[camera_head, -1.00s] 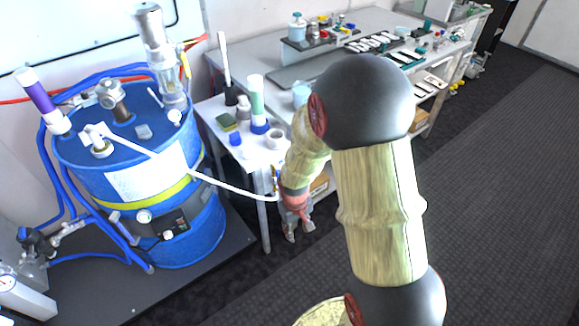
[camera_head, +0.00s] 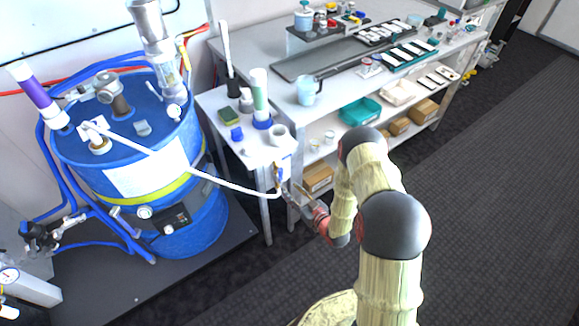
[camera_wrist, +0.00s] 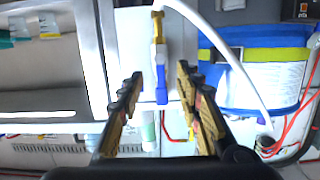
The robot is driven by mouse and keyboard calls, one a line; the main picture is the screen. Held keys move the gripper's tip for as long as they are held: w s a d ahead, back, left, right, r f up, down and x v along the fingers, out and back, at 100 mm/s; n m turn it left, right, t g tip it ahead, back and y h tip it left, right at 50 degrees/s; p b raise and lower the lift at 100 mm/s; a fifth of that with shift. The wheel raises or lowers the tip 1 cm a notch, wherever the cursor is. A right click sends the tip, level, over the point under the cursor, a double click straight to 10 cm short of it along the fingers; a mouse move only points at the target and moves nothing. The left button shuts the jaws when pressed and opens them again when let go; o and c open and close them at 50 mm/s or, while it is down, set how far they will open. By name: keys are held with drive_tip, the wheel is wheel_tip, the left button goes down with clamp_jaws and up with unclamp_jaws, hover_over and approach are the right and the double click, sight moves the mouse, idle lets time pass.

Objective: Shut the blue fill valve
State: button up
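The fill valve, a small brass body with a blue handle (camera_wrist: 161,85), is at the end of a white hose. In the head view the valve (camera_head: 283,172) hangs at the front corner of the small white side table. My gripper (camera_wrist: 160,76) is open, with one finger on each side of the blue handle in the wrist view. I cannot tell whether the handle lies between the fingertips or beyond them, and no contact shows. In the head view my gripper (camera_head: 300,194) is just right of and below the valve.
The white hose (camera_head: 228,183) runs from the blue drum (camera_head: 145,185) at left to the valve. The side table (camera_head: 252,146) holds bottles and a cup. A long grey workbench (camera_head: 345,92) with trays stands behind. Dark floor at right is clear.

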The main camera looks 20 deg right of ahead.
sight(282, 171)
wheel_tip(282, 171, up, 5)
drive_tip(key=t, duration=0.2)
drive_tip(key=shift+y, duration=0.4)
drive_tip(key=shift+r+b+x, duration=0.15)
drive_tip(key=shift+b+x, duration=0.15)
drive_tip(key=shift+x, duration=1.8)
drive_tip(key=shift+r+b+x, duration=0.15)
drive_tip(key=shift+b+x, duration=0.15)
drive_tip(key=shift+x, duration=1.8)
drive_tip(key=c, duration=0.3)
clamp_jaws()
